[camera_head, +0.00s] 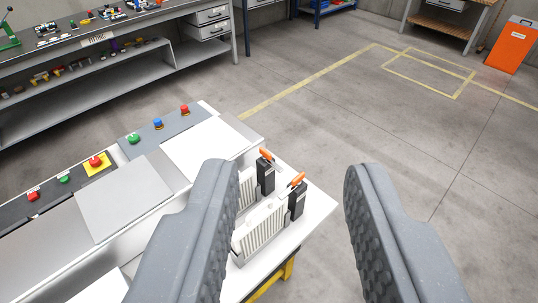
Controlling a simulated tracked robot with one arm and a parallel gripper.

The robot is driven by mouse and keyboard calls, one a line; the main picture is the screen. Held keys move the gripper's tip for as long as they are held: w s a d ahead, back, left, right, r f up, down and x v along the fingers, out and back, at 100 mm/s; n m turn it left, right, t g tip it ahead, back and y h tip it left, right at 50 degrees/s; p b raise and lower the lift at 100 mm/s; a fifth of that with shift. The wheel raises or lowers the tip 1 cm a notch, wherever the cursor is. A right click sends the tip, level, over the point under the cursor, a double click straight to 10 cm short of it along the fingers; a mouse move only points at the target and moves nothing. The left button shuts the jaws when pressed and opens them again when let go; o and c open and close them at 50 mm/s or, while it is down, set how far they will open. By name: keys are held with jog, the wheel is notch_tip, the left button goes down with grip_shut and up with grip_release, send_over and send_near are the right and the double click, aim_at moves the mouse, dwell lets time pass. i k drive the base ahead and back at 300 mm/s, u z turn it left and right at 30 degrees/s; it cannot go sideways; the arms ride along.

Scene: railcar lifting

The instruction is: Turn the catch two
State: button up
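My gripper (294,168) is open, with its two grey, ridged fingers far apart and nothing held between them. Two catches with orange levers on dark blocks show between the fingers, nearer the left finger: a farther one (266,170) and a nearer one (297,198). Both stand beside pale ribbed units (262,229) at the right end of a white bench. I cannot tell by any marking which is catch two. No finger visibly touches either lever. The left finger hides part of the ribbed units and the bench.
The white bench (316,212) has yellow legs and a control panel (178,132) with coloured buttons on its left. A grey shelf table (105,75) with small parts stands at the back left. An orange box (510,46) stands far right. The floor right of the bench is clear.

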aim_at(267, 157)
jog(key=z, duration=0.3)
jog(key=i, duration=1.35)
jog(key=u, duration=0.1)
